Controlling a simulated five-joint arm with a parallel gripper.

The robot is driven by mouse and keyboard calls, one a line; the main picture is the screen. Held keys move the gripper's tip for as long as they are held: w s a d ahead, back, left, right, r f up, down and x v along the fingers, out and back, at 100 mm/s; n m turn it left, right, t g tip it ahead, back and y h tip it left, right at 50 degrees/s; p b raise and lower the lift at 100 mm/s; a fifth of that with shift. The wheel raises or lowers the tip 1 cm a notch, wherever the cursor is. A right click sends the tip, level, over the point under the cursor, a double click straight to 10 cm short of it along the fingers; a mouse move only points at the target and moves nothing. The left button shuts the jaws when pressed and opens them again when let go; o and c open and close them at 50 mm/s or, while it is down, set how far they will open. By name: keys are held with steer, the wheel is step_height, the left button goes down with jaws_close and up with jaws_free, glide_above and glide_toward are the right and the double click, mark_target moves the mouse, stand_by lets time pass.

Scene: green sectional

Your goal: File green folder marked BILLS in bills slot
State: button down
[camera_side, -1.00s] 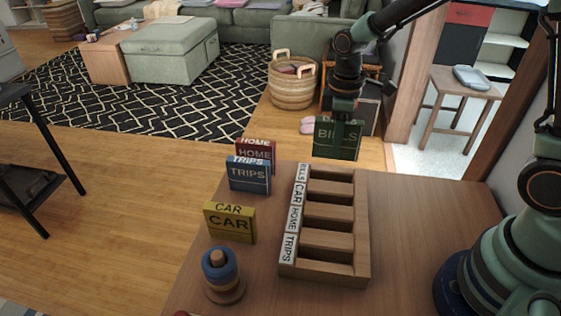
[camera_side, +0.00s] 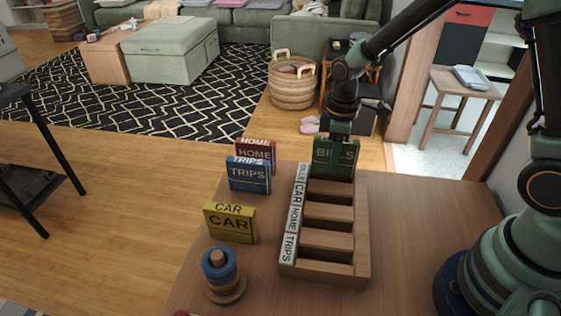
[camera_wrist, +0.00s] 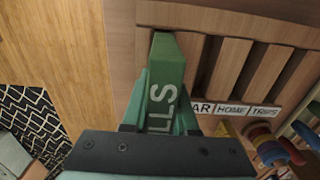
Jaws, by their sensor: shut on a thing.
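The green folder marked BILLS (camera_side: 335,158) is upright at the far end of the wooden rack (camera_side: 363,225), at the slot beside the BILLS label (camera_side: 303,172). Its lower edge is at the rack's level; I cannot tell how deep it sits. My gripper (camera_side: 339,136) is shut on the folder's top from above. In the wrist view, the folder (camera_wrist: 168,65) stands between the fingers of my gripper (camera_wrist: 163,105), at the end slot of the rack (camera_wrist: 235,20). The folder hides most of that slot. The CAR, HOME and TRIPS slots are empty.
Left of the rack stand a red HOME folder (camera_side: 256,150), a blue TRIPS folder (camera_side: 249,175) and a yellow CAR folder (camera_side: 230,223). A ring stacker (camera_side: 222,275) is near the front. The table (camera_side: 420,225) right of the rack is clear.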

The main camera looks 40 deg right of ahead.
steer(key=shift+s+f, duration=0.1)
steer(key=shift+f, duration=2.2)
steer(key=c, duration=0.6)
jaws_free()
steer(key=r, duration=1.3)
steer(key=shift+w+r, duration=0.3)
steer(key=shift+r, duration=0.55)
steer(key=s+r+m, duration=0.1)
steer(key=s+d+r+m+t, duration=0.1)
steer(key=r, duration=0.1)
steer(key=s+r+m+t, duration=0.1)
steer(key=r, duration=0.1)
steer(key=shift+s+d, duration=0.2)
steer(key=shift+d, duration=0.05)
steer(key=s+d+r+m+t, duration=0.2)
steer(key=s+r+m+t, duration=0.1)
steer(key=s+m, duration=0.3)
steer(key=shift+s+t, duration=0.3)
